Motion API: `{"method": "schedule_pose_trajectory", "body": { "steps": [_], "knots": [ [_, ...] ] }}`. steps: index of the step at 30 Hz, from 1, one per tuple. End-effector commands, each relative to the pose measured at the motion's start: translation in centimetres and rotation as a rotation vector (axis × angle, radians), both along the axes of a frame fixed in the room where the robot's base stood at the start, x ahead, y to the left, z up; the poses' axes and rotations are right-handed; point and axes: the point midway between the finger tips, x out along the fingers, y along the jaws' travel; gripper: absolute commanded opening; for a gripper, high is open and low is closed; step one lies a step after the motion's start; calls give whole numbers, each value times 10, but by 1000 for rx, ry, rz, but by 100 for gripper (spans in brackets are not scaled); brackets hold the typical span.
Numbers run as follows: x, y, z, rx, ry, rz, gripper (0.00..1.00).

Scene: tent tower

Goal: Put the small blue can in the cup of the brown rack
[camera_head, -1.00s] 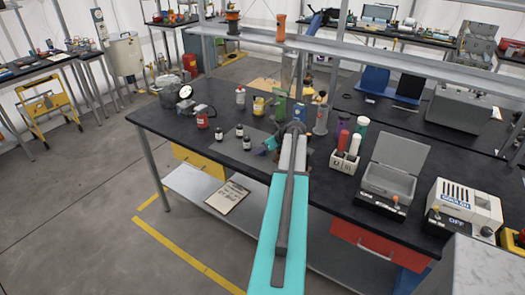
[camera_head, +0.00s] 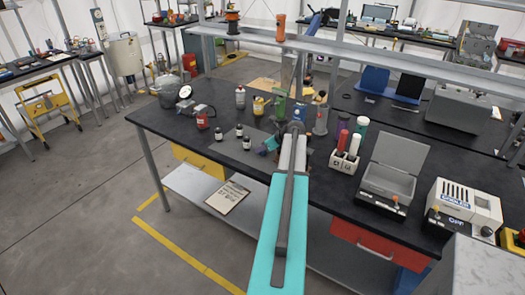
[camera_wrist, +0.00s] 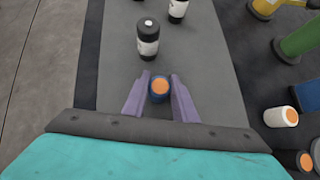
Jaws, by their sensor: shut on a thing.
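In the wrist view, the small blue can (camera_wrist: 158,92) with an orange top stands between the two purple fingers of my gripper (camera_wrist: 160,82). The fingers are closed against its sides. The can appears over the grey mat (camera_wrist: 115,80); I cannot tell whether it touches it. In the head view, my gripper (camera_head: 268,146) is low over the black workbench, right of the dark bottles, and the can is not clear there. I cannot make out the brown rack or its cup in either view; my arm covers part of the bench.
Dark bottles with white labels (camera_wrist: 148,40) stand just ahead of my gripper. A green object (camera_wrist: 300,42) and a white can with an orange top (camera_wrist: 281,117) are to the right. In the head view, a white holder (camera_head: 344,163) with bottles and an open grey case (camera_head: 388,180) stand right.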

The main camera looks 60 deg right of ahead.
Motion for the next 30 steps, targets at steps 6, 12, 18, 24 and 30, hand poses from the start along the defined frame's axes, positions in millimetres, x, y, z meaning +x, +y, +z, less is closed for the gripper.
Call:
{"method": "schedule_pose_trajectory", "body": {
  "steps": [6,12,18,24,30],
  "knots": [
    [0,0,3,0,0,0,1],
    [0,0,15,-2,-1,1,1],
    [0,0,32,-2,-1,1,1],
    [-18,15,35,-1,0,-1,1],
    [-41,32,38,-1,-1,-1,1]
  ]
}}
